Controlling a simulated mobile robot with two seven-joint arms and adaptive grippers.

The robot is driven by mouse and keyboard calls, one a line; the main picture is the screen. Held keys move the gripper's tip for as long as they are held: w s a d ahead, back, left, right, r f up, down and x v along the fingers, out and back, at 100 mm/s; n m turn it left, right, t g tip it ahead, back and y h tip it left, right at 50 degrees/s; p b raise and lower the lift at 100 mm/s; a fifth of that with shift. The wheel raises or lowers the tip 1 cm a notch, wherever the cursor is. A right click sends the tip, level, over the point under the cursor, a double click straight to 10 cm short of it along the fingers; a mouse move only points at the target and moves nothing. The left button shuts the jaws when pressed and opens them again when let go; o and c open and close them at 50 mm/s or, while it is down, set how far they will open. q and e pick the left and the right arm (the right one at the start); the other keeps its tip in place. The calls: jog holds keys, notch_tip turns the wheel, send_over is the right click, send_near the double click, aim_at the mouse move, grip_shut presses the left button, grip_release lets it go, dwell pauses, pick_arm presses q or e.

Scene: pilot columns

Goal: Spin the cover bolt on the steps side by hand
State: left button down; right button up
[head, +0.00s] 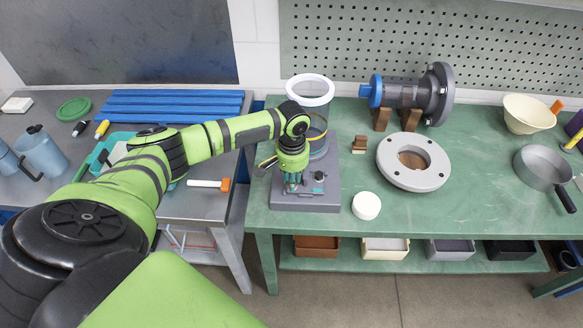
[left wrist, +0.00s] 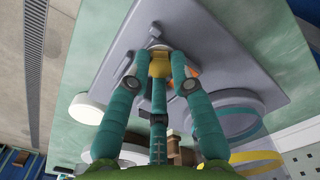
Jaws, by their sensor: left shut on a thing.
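My left gripper (head: 292,184) reaches down over the front of the grey base plate (head: 305,203) of the column unit. In the left wrist view its teal fingers (left wrist: 160,80) are shut on a small yellow, brass-like piece, the likely cover bolt (left wrist: 160,62), close to the plate (left wrist: 235,50). The fingers hide most of this piece, and the head view does not show it. The clear column (head: 312,93) rises behind the gripper. The small brown steps (head: 359,146) stand to the right of the unit. My right gripper is in neither view.
A white round lid (head: 366,206) lies right of the base plate. A grey flange ring (head: 440,178) and a flanged pipe (head: 402,95) on brown blocks stand further right. An orange-ended white tool (head: 207,183) lies on the left table. The green bench front near the lid is clear.

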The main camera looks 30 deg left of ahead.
pick_arm(q)
jog(key=shift+s+m+p, duration=0.1)
jog(key=shift+m+p, duration=0.3)
jog(key=shift+m, duration=0.8)
jog(key=shift+f+m, duration=0.1)
jog(key=shift+m, duration=1)
jog(key=shift+m+p, duration=0.35)
jog(key=shift+m, duration=0.55)
jog(key=m, duration=0.3)
jog(key=shift+m, duration=0.6)
jog(key=m, duration=0.3)
jog(key=shift+m, duration=0.3)
